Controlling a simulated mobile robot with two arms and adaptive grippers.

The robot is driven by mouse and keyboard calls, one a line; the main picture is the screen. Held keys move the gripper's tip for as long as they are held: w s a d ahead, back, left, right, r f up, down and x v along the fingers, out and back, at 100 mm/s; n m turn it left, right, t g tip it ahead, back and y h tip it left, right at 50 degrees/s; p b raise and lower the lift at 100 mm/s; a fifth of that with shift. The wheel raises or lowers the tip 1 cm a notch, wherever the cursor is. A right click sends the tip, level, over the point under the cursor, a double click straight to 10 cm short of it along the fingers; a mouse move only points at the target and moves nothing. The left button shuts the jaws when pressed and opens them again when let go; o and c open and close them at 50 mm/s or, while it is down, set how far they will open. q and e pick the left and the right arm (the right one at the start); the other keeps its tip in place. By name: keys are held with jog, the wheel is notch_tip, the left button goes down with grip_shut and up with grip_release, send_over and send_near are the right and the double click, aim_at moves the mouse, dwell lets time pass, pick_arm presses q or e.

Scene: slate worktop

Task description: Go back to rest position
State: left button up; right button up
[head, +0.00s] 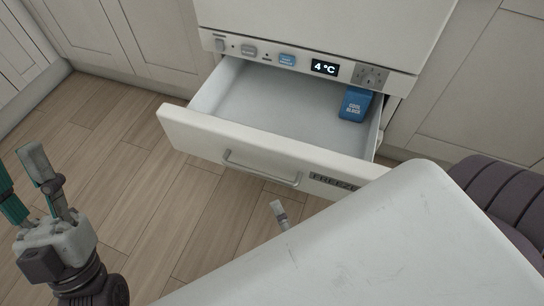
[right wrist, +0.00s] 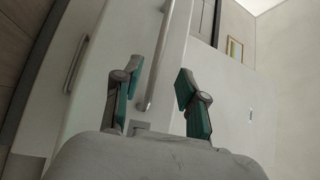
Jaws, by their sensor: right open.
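In the right wrist view the gripper (right wrist: 157,92) also stands open and empty, facing white fronts with bar handles. A large white link of my own arm covers the lower right of the head view.
A freezer drawer (head: 250,143) is pulled open, with a blue cool block (head: 354,104) in its right back corner. Above it is a control panel (head: 300,62) reading 4 °C. Pale cabinets (head: 150,45) line the wall. The wood floor (head: 130,185) left of the drawer is clear.

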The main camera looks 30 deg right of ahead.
jog(key=shift+s, duration=0.25)
dwell(0.3)
